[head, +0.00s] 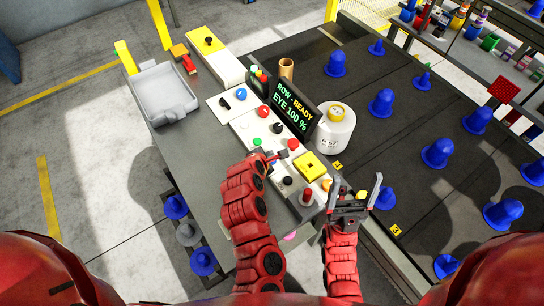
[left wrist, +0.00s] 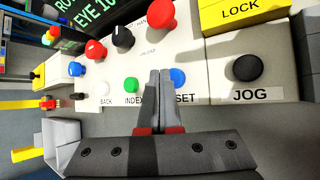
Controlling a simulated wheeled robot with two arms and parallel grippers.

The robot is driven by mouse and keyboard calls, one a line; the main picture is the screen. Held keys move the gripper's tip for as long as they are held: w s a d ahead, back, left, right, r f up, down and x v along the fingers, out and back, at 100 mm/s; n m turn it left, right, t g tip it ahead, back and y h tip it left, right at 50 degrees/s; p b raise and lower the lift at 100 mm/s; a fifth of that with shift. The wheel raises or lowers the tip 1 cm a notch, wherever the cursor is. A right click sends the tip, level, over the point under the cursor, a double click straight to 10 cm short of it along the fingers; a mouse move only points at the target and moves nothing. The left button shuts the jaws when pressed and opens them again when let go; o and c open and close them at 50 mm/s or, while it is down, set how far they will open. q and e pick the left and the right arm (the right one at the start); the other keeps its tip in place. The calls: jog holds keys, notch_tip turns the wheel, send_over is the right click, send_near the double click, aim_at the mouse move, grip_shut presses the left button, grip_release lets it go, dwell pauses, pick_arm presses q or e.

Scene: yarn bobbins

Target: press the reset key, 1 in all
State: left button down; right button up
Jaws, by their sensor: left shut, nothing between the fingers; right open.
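The reset key is a blue round button (left wrist: 179,77) on a white panel, its label partly hidden so that only "SET" shows in the left wrist view. My left gripper (left wrist: 162,74) is shut and empty, its fingertips close beside the left of the blue button and covering part of the label. I cannot tell whether they touch it. In the head view my left gripper (head: 274,157) is over the lower part of the control panel. My right gripper (head: 353,180) is open and empty, near the panel's lower right end.
A green button (left wrist: 131,85) marked INDEX and a white button (left wrist: 104,88) are to the left. A black JOG button (left wrist: 248,68) is to the right, with a red knob (left wrist: 160,14) behind. A display (head: 292,107) reads "ROW - READY, EYE 100 %". A white jug (head: 334,130) stands beside it.

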pick_arm(q)
jog(key=shift+r, duration=0.1)
notch_tip(320, 180, up, 5)
jog(key=p, duration=0.4)
dwell(0.3)
dwell(0.8)
